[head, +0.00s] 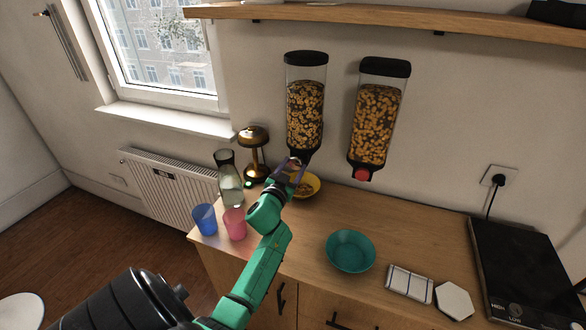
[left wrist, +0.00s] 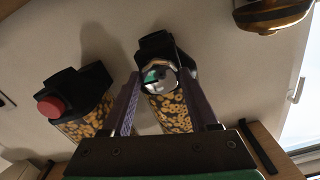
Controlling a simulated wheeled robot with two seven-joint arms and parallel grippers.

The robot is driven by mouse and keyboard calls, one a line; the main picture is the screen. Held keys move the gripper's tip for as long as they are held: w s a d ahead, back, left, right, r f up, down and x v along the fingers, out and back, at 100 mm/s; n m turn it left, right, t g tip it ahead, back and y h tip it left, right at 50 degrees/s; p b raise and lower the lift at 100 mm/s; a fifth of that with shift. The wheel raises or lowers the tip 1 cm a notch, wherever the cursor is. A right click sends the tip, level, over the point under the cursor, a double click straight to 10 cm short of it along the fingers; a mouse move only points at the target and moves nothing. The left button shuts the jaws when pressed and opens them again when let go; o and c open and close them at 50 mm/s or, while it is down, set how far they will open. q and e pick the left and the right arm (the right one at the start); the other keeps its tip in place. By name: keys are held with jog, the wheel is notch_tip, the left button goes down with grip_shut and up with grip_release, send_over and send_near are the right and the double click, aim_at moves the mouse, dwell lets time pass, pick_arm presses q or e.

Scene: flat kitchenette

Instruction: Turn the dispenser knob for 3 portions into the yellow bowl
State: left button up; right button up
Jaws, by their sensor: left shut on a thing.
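Two wall-mounted cereal dispensers hang above the counter. My left gripper (head: 292,166) is at the bottom of the left dispenser (head: 305,105). In the left wrist view its two purple fingers (left wrist: 160,92) are shut on a round, shiny metallic knob (left wrist: 158,77) of that dispenser. The yellow bowl (head: 313,184) stands on the counter below it, partly hidden by my gripper; some cereal shows in it. The right dispenser (head: 375,120) has a red knob (head: 363,174), also seen in the left wrist view (left wrist: 50,107). My right gripper is not in view.
A teal bowl (head: 350,252) is on the counter below the right dispenser. A blue cup (head: 204,219), a pink cup (head: 235,224), a carafe (head: 230,180) and a brass lamp (head: 254,139) stand left of my arm. A black hob (head: 525,265) is at right.

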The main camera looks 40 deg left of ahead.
pick_arm(q)
jog(key=m+b, duration=0.1)
jog(key=m, duration=0.3)
jog(key=m+b, duration=0.1)
jog(key=m, duration=0.3)
jog(key=shift+m+b, duration=0.3)
jog(key=m+b, duration=0.1)
jog(key=m, duration=0.3)
jog(key=shift+m, duration=2.1)
jog(key=shift+b, duration=0.3)
jog(key=o, duration=1.4)
